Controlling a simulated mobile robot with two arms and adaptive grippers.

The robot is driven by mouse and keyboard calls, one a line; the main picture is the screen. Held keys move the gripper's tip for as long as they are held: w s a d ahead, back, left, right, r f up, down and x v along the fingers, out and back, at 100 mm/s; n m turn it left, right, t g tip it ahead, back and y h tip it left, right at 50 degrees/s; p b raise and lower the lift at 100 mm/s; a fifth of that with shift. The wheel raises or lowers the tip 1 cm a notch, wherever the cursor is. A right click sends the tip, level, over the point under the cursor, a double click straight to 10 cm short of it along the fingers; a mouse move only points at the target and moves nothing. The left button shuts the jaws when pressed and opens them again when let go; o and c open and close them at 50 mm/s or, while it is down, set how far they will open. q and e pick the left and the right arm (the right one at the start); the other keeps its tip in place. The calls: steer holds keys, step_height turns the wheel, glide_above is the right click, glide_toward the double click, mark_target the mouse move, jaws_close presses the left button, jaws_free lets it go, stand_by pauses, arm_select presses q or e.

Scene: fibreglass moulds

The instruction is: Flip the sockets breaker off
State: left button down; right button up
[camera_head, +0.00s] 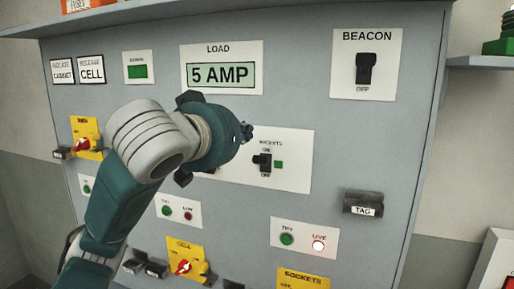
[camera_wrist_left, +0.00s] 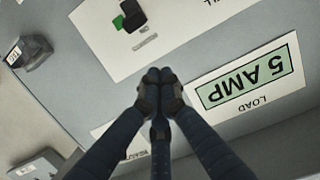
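The sockets breaker (camera_head: 264,162) is a small black switch on a white plate, marked ON above and OFF below, with a green square (camera_head: 279,164) at its right. I cannot tell clearly which way its lever points. In the left wrist view the breaker (camera_wrist_left: 133,14) shows upside down near the top edge, beside its green square. My left gripper (camera_head: 247,132) is in front of the panel, up and left of the breaker and apart from it. In the wrist view its dark fingers (camera_wrist_left: 160,88) meet at the tips, with nothing between them. My right gripper is out of view.
A shelf (camera_head: 480,62) stands at the right.

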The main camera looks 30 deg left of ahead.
mark_target(264, 130)
arm_select(q)
steer(key=p+x, duration=0.4)
steer(key=x, duration=0.6)
steer(key=shift+a+r, duration=0.1)
steer(key=shift+a, duration=0.05)
steer(key=shift+s+d+f, duration=0.1)
steer(key=shift+s+f, duration=0.15)
steer(key=shift+f, duration=0.35)
steer(key=shift+s+d+f, duration=0.1)
steer(key=shift+s+f, duration=0.15)
steer(key=shift+f, duration=0.35)
steer(key=shift+s+d+f+p, duration=0.1)
steer(key=shift+s+f+p, duration=0.3)
steer(key=shift+s+f, duration=0.25)
steer(key=shift+w, duration=0.15)
